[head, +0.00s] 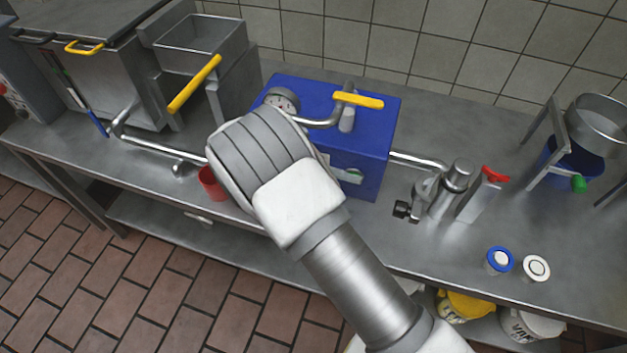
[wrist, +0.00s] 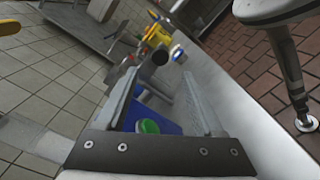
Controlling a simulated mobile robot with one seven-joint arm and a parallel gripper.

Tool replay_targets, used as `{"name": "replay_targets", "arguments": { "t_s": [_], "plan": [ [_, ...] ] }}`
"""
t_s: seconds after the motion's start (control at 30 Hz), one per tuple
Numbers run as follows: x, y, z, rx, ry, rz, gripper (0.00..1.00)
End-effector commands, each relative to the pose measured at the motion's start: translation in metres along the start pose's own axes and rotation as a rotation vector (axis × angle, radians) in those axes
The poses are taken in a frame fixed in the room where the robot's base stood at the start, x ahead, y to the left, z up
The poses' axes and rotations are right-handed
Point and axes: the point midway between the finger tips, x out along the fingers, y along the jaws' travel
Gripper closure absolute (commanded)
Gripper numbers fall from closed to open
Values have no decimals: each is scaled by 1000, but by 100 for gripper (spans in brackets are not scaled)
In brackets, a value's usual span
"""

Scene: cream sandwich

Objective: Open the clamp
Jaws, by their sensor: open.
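The likely clamp is a metal fitting with a black knob (head: 405,210) on the pipe joint, right of the blue box (head: 375,115). I cannot tell whether it is open or shut. My gripper is hidden behind my wrist link in the head view, which is in front of the blue box. In the wrist view, my gripper (wrist: 163,90) is open, with its two fingers apart and nothing held. Between and beyond the fingers are the blue box (wrist: 172,128), its green button (wrist: 148,127) and a dark, round-ended metal part (wrist: 160,57). No contact with the clamp shows.
The steel counter (head: 290,80) carries a red cup (head: 212,184), a metal plate with a red handle (head: 482,192), and two round lids (head: 500,260). A yellow-handled lever (head: 357,99) tops the blue box. Yellow and white tubs (head: 467,305) stand below. The counter's right front is mostly clear.

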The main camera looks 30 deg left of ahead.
Motion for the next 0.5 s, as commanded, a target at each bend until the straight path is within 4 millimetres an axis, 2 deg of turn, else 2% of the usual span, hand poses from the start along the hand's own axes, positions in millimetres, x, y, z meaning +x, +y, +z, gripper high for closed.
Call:
{"name": "replay_targets", "arguments": {
  "t_s": [0.3,0.5],
  "plan": [
    [-33,2,2,6,5,5,31],
    [-37,0,-1,0,-19,2,31]
  ]
}}
